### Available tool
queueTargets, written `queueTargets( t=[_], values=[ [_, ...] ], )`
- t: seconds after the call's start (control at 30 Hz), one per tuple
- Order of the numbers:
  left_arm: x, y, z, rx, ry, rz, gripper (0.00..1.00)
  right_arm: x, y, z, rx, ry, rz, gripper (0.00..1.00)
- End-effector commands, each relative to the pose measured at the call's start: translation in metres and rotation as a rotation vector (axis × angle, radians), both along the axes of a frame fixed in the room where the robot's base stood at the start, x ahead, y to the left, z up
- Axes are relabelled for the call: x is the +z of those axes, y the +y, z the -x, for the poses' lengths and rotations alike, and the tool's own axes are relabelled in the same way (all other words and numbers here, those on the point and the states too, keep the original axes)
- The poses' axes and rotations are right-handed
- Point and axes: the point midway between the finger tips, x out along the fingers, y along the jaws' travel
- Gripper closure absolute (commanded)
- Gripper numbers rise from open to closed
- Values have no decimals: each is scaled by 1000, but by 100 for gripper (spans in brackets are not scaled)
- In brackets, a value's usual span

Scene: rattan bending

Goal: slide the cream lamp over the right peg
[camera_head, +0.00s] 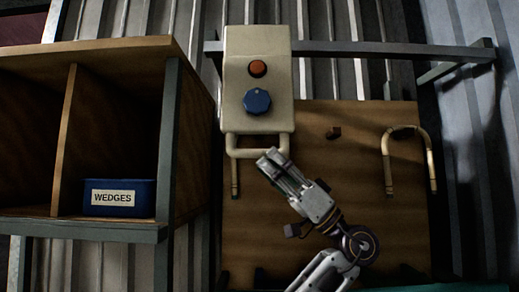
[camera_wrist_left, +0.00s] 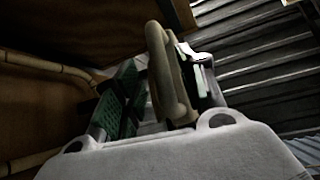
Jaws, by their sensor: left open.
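The cream lamp (camera_head: 242,112) is a box with a red button and a blue knob, hanging from a grey rail. Its handle (camera_head: 233,151) is at the lower end, above the wooden board. My left gripper (camera_head: 268,162) is open at the handle's right part. In the left wrist view, the cream handle (camera_wrist_left: 166,72) stands between the spread fingers; contact cannot be told. A bent cane (camera_head: 404,131) forms an upside-down U on the board's right side; I cannot clearly make out a peg inside it. The right gripper is out of view.
A small brown block (camera_head: 333,132) sits on the board (camera_head: 330,170). Another cane (camera_head: 235,180) shows below the lamp. The grey rail (camera_head: 380,49) runs right to a bracket. A wooden shelf (camera_head: 190,120) with a blue WEDGES bin (camera_head: 119,206) stands at the left.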

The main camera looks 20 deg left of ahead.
Motion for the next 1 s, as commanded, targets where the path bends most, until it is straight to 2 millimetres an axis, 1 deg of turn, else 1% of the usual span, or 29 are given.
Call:
queueTargets(
  t=[0.03, 0.1, 0.3, 0.5, 0.77, 1.0],
  values=[
    [7, 6, 1, 1, -1, 0, 59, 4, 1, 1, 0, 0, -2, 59],
    [13, 12, 1, 0, 0, 1, 59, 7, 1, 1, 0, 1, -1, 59],
    [25, 25, 2, 0, 0, 1, 59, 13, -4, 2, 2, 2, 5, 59],
    [29, 30, 3, -1, 1, 0, 59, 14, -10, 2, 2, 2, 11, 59],
    [29, 30, 3, -1, 1, 0, 59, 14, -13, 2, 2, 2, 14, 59],
    [29, 30, 3, -1, 1, 0, 90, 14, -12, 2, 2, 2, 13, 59]
  ],
)
